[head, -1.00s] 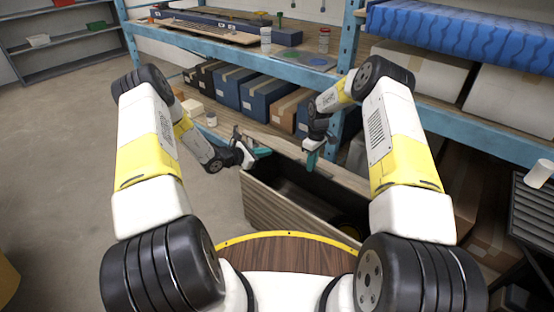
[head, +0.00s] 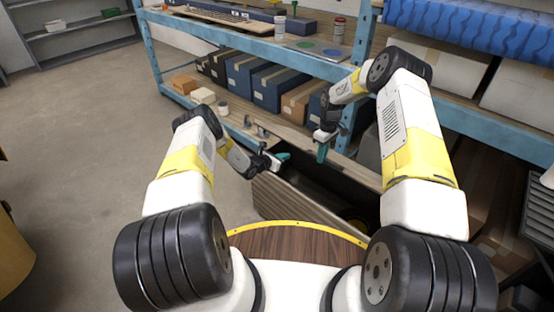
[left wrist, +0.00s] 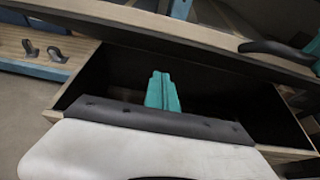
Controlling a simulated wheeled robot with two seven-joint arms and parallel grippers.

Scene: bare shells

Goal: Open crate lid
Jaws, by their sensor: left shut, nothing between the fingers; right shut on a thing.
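The crate (head: 300,207) is a slatted wooden box in front of me, with a dark interior. Its lid (left wrist: 190,38) is a long wooden board raised above the opening, crossing the top of the left wrist view. My left gripper (head: 280,158) is shut and empty at the opening's left end. Its teal fingers (left wrist: 162,92) show against the dark interior, below the lid. My right gripper (head: 321,153) is shut on the lid at its far edge; its exact contact is hard to see. Part of the crate floor is hidden in shadow.
Behind the crate stands a blue-framed shelf (head: 240,50) with several boxes (head: 273,86). Small dark hook-like pieces (left wrist: 58,54) are on its low board. White boxes (head: 423,75) stand on the right. A round wooden top (head: 295,243) with a yellow rim lies nearest me. The floor at left is clear.

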